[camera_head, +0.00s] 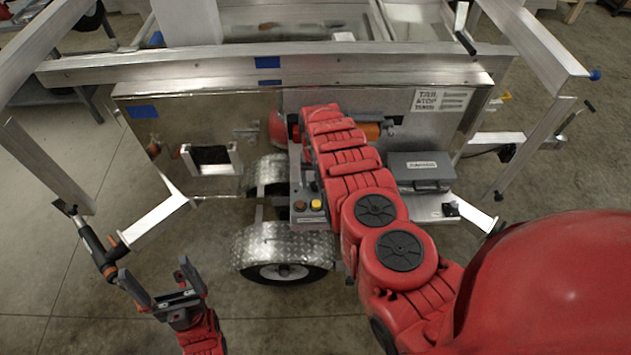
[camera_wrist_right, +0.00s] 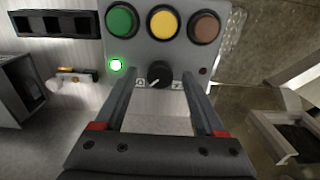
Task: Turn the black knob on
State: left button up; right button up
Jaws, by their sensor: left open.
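The black knob (camera_wrist_right: 159,74) sits low on a grey control panel (camera_wrist_right: 141,50) in the right wrist view. A small pale mark shows on its lower part; which setting it points to is unclear. My right gripper (camera_wrist_right: 159,76) is open, one finger on each side of the knob, with gaps visible between. In the head view my right arm reaches over the panel (camera_head: 297,218) and hides that gripper and the knob. My left gripper (camera_head: 157,291) is open and empty above the floor at the lower left, well away from the panel.
Green (camera_wrist_right: 121,21), yellow (camera_wrist_right: 165,22) and brown (camera_wrist_right: 204,26) buttons line the panel above the knob. A green lamp (camera_wrist_right: 115,65) is lit; a dark red one (camera_wrist_right: 203,71) is unlit. A trailer wheel (camera_head: 283,255) and a grey case (camera_head: 420,170) flank my right arm.

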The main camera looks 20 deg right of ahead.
notch_tip(320, 180, up, 11)
jog(key=b, duration=0.2)
notch_tip(320, 180, up, 7)
jog(key=p, duration=0.5)
send_over(315, 184)
jog(key=shift+s+f, duration=0.15)
jog(key=shift+f, duration=0.1)
